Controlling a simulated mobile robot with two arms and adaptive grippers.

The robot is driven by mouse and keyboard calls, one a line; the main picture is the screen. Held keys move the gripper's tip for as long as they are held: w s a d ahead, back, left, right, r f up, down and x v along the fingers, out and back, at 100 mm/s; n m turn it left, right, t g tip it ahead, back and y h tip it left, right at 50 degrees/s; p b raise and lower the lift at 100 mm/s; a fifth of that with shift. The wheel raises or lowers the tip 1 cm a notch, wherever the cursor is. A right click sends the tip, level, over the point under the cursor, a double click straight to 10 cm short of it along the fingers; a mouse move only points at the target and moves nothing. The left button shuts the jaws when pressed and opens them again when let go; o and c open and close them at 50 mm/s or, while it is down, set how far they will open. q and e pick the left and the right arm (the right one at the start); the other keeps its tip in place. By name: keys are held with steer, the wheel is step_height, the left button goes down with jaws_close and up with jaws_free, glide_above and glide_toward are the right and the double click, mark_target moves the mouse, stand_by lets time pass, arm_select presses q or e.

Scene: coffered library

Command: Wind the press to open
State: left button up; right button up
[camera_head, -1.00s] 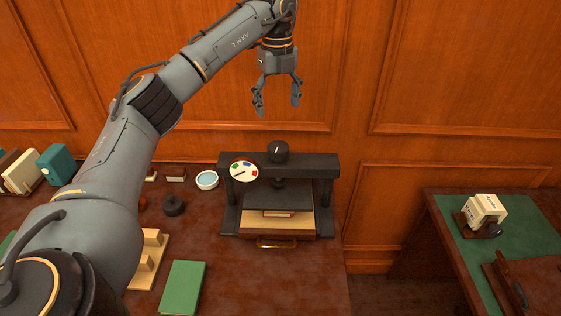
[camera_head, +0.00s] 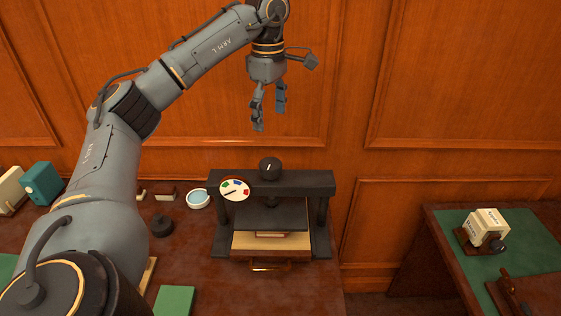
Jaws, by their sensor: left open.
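The black press (camera_head: 300,184) stands on the brown desk, with a round black knob (camera_head: 270,168) with a white mark on top of its crossbar. A round dial (camera_head: 235,189) with colored patches and a dark pointer sits at the crossbar's left end. Under the crossbar is a dark plate (camera_head: 272,215), with a thin book or paper block (camera_head: 271,234) beneath it on a pale board. A brass handle (camera_head: 270,268) shows at the front. My left gripper (camera_head: 269,117) is open and empty, pointing down above the knob, apart from it. My right gripper is not in view.
Left of the press are a small bowl (camera_head: 198,198), a black round object (camera_head: 161,226) and a teal box (camera_head: 42,184). A green book (camera_head: 175,300) lies in front. A green-topped desk (camera_head: 470,255) stands at right, across a gap. Wood panelling rises behind.

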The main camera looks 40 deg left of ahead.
mark_target(271, 163)
arm_select(q)
step_height(271, 163, down, 14)
steer(key=m, duration=0.3)
steer(key=shift+s+r+m+p, duration=0.1)
steer(key=shift+m+p, duration=0.2)
steer(key=shift+m, duration=0.1)
steer(key=c, duration=1.2)
steer(key=shift+o, duration=0.2)
steer(key=shift+n, duration=1.1)
